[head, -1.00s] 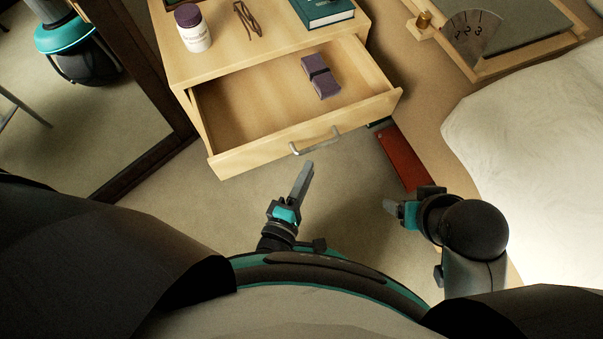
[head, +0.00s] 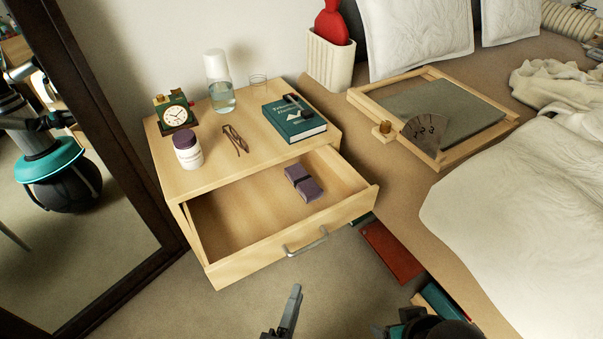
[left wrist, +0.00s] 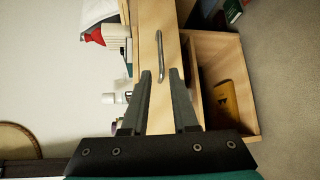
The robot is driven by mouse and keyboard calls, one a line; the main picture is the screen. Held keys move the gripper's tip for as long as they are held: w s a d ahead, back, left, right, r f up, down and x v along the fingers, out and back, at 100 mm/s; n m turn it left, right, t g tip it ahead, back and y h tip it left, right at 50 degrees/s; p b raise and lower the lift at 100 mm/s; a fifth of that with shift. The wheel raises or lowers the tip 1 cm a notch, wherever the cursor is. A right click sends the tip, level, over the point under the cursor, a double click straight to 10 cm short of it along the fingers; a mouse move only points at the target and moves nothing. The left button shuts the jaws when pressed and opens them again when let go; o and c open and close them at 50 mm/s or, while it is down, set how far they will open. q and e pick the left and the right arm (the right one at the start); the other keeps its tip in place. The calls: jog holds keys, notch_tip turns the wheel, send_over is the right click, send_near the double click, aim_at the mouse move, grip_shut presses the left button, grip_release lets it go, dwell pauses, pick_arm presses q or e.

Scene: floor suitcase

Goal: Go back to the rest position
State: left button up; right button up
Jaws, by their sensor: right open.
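My left gripper (head: 290,302) is at the bottom middle of the head view, in front of the drawer and below its handle, only partly in frame. In the left wrist view its two fingers (left wrist: 161,75) stand apart with nothing between them. The metal drawer handle (left wrist: 160,55) shows beyond the fingertips, apart from them. My right gripper (head: 392,328) is at the bottom right of the head view, cut off by the edge. It is open, and I see nothing held in it. The nightstand drawer (head: 275,250) is pulled open, with a purple strapped case (head: 304,183) inside.
The nightstand top (head: 240,165) holds a clock (head: 177,115), bottle (head: 187,152), carafe (head: 220,90), glasses (head: 235,140) and green book (head: 294,122). A mirror (head: 90,220) stands left, a bed (head: 510,215) right. Books (head: 391,252) lie low beside the bed. A yellow item (left wrist: 222,100) sits in the lower compartment.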

jog(key=shift+r, duration=0.1)
pick_arm(q)
jog(key=s+a+r+m+g+y, duration=0.25)
jog(key=a+m+g, duration=0.35)
jog(key=m, duration=0.4)
jog(key=s+a+r+m+g+y, duration=0.1)
jog(key=s+a+r+m+g, duration=0.3)
jog(key=a+m+g, duration=0.4)
notch_tip(320, 180, down, 14)
jog(key=s+a+m+t+p, duration=0.1)
jog(key=s+m+p, duration=0.1)
jog(key=p, duration=0.6)
pick_arm(e)
notch_tip(320, 180, down, 14)
jog(key=s+d+g, duration=0.1)
jog(key=s+d, duration=0.2)
pick_arm(q)
jog(key=s+a+f+p, duration=0.2)
jog(key=s, duration=0.4)
jog(key=s+a+f+p, duration=0.3)
jog(key=s, duration=0.2)
jog(key=shift+s+a+g, duration=0.2)
jog(key=shift+s+g, duration=0.1)
jog(key=shift+s, duration=0.1)
pick_arm(e)
jog(key=s+d+f, duration=0.2)
jog(key=s, duration=0.3)
jog(key=s+d+f+g+h, duration=0.1)
jog(key=s+d+f, duration=0.2)
jog(key=s, duration=0.3)
